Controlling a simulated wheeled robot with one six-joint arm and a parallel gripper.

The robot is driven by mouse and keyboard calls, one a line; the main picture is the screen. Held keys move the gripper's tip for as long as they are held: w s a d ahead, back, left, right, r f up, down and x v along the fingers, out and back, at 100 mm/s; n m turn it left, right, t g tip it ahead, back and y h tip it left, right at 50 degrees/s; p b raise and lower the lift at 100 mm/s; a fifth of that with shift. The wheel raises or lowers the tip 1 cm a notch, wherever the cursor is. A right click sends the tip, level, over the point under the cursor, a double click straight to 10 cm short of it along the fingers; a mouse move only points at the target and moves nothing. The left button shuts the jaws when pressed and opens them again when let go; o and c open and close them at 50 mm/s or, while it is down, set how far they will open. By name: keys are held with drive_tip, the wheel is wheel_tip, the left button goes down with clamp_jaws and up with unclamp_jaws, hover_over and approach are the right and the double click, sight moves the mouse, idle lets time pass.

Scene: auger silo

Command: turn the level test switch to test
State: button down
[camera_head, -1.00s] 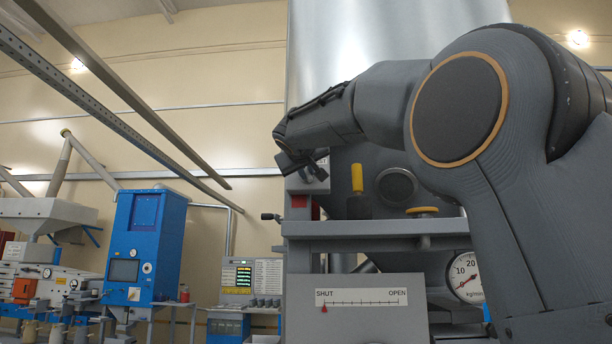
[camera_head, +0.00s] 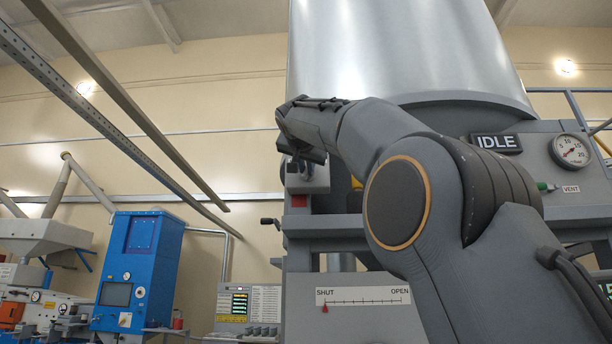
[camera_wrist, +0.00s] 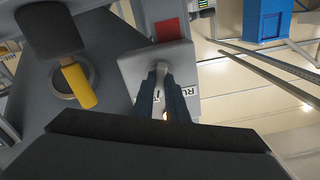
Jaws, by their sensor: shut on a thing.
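The level test switch sits on a small light-grey box (camera_wrist: 150,62) on the silo's front; the box also shows in the head view (camera_head: 318,181). My gripper (camera_wrist: 160,78) is against the face of this box, with its two dark fingers close together around a small pale part, the switch's handle (camera_wrist: 159,90). In the head view my gripper (camera_head: 300,158) reaches the box from above, and the fingertips are mostly hidden. A white label beside the fingers is partly covered and reads "RU". The handle's exact angle is hard to tell.
A yellow-handled lever (camera_wrist: 78,86) with a dark block stands beside the box. A red block (camera_wrist: 168,30) adjoins the box. The SHUT-OPEN scale (camera_head: 363,297) is below, its pointer at SHUT. An IDLE sign (camera_head: 496,143) and a gauge (camera_head: 571,150) are at right.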

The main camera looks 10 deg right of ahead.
drive_tip(key=shift+m+b, duration=0.35)
drive_tip(key=shift+m, duration=0.45)
drive_tip(key=c, duration=1.8)
unclamp_jaws()
drive_tip(key=shift+o, duration=0.2)
drive_tip(key=b+v, duration=0.3)
drive_tip(key=v, duration=0.4)
drive_tip(key=shift+s+a+b, duration=0.15)
drive_tip(key=shift+s+b, duration=0.15)
drive_tip(key=shift+s, duration=0.05)
